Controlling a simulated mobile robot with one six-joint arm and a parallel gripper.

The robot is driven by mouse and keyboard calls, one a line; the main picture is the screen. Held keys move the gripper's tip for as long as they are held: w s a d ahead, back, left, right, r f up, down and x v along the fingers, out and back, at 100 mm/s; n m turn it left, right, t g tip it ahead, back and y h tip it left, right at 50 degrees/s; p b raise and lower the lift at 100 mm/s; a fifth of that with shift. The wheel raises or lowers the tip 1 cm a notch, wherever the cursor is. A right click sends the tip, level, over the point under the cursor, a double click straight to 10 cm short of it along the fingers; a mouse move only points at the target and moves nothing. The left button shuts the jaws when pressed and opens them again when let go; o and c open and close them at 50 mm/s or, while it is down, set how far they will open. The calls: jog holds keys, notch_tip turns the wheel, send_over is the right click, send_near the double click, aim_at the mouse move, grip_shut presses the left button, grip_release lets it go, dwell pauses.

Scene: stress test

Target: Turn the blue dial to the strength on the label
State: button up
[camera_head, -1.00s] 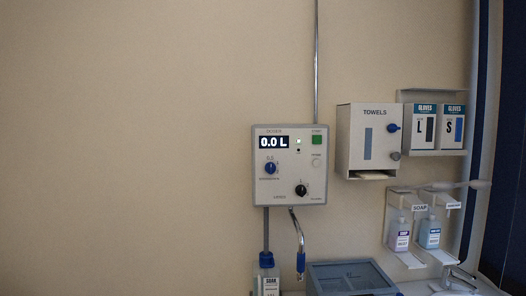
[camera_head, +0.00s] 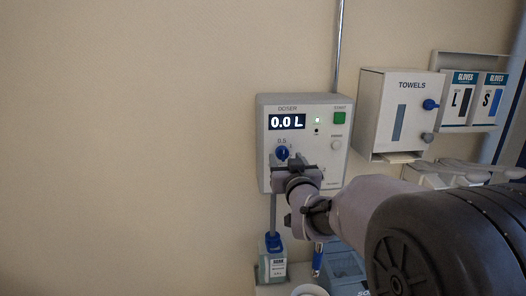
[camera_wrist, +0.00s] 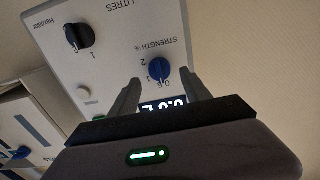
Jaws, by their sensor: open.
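The doser (camera_head: 306,109) is a grey box on the wall with a display reading 0.0 L. Its blue dial (camera_head: 282,153) sits below the display; in the head view my arm partly covers the area beneath it. The wrist view shows the blue dial (camera_wrist: 159,69) upside down, with a STRENGTH % scale marked 0.5, 1 and 2. My gripper (camera_wrist: 164,88) is open, its two fingers on either side of the dial's near edge, apart from it as far as I can tell. The bottle (camera_head: 273,264) below has a label too small to read.
A black litres dial (camera_wrist: 79,37) is on the same panel. A towel dispenser (camera_head: 385,118) and glove boxes (camera_head: 471,100) hang to the right. The wall to the left is bare.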

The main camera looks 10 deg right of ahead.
aim_at(284, 155)
jog(key=w, duration=0.3)
jog(key=shift+w, duration=0.15)
grip_shut()
